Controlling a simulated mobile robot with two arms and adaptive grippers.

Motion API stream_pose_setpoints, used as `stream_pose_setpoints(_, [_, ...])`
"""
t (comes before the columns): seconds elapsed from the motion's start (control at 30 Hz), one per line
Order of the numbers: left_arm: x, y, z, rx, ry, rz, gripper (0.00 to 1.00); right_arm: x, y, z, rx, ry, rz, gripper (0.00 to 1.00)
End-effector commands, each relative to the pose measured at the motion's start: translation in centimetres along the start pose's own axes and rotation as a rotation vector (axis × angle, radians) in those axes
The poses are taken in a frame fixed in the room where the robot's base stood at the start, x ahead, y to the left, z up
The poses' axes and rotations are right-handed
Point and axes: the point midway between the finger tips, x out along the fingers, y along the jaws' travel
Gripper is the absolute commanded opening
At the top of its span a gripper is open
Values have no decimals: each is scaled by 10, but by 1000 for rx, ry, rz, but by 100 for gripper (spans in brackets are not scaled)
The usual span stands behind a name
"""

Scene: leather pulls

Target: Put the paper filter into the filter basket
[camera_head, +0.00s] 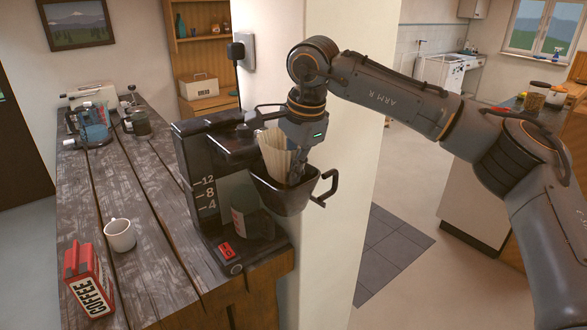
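The white pleated paper filter (275,152) stands upright in the black filter basket (283,197), its upper part showing above the rim. The basket sticks out at the front right of the coffee maker (196,165), with its handle to the right. My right gripper (296,172) points down at the filter's right side, its fingertips reaching into the basket opening. The fingers look close together against the filter, but I cannot tell whether they pinch it. The filter's lower part is hidden by the basket wall. My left gripper is not in view.
A dark carafe (251,216) sits below the basket. A white mug (120,235) and a red coffee box (88,279) stand on the wooden counter (150,245). A white wall corner (340,110) rises close behind the coffee maker.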

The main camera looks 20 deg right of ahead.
Motion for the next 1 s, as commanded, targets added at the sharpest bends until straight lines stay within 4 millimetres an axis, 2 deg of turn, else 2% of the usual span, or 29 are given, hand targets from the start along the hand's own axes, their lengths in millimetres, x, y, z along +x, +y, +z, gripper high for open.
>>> stream_pose_setpoints(0.4, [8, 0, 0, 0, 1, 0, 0, 10, 2, 0, 0, 0, 0, 0])
stream_pose_setpoints(0.5, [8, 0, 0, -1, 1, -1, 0, 10, 2, 0, 0, 0, 1, 15])
stream_pose_setpoints(0.73, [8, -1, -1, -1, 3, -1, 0, 10, 3, 0, 0, 0, 1, 15])
stream_pose_setpoints(0.87, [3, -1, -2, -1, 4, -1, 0, 5, 1, 0, -1, 0, 1, 15])
stream_pose_setpoints(0.97, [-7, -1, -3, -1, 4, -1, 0, -8, -2, 0, -1, 1, 0, 15])
stream_pose_setpoints(1.0, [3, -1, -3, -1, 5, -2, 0, -9, -1, 0, 0, 1, -2, 15])
